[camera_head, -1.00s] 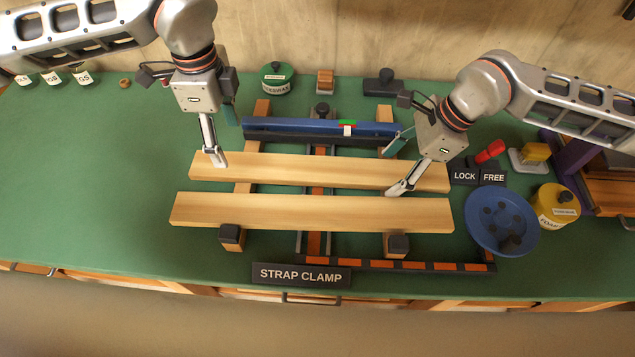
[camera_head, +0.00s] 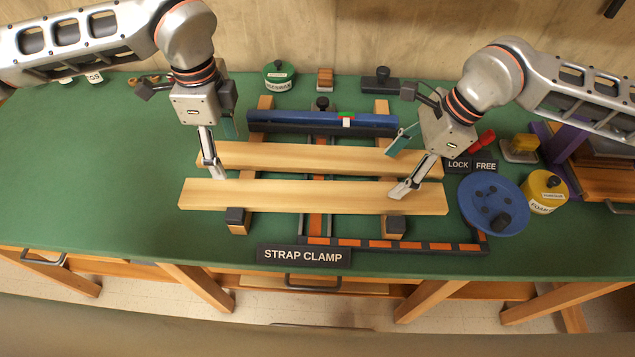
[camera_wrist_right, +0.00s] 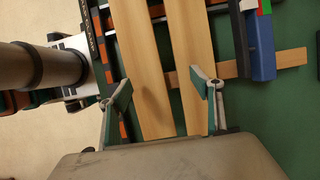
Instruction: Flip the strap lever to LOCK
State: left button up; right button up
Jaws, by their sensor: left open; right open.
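The red strap lever (camera_head: 482,141) stands behind the LOCK label (camera_head: 458,166) and the FREE label (camera_head: 486,166) at the right of the clamp. Its handle slants to the right, toward the FREE side; its lower left end is partly hidden by my right gripper. My right gripper (camera_head: 396,171) is open over the right ends of two boards, left of the lever. In the right wrist view its fingers (camera_wrist_right: 158,92) are apart with the boards between them. My left gripper (camera_head: 225,155) is open and empty over the left ends of the boards.
The far board (camera_head: 310,158) and near board (camera_head: 310,196) lie across the strap clamp, in front of its blue bar (camera_head: 290,121). The green bench is clear at left.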

aim_at(489, 136)
jog(key=k, duration=1.25)
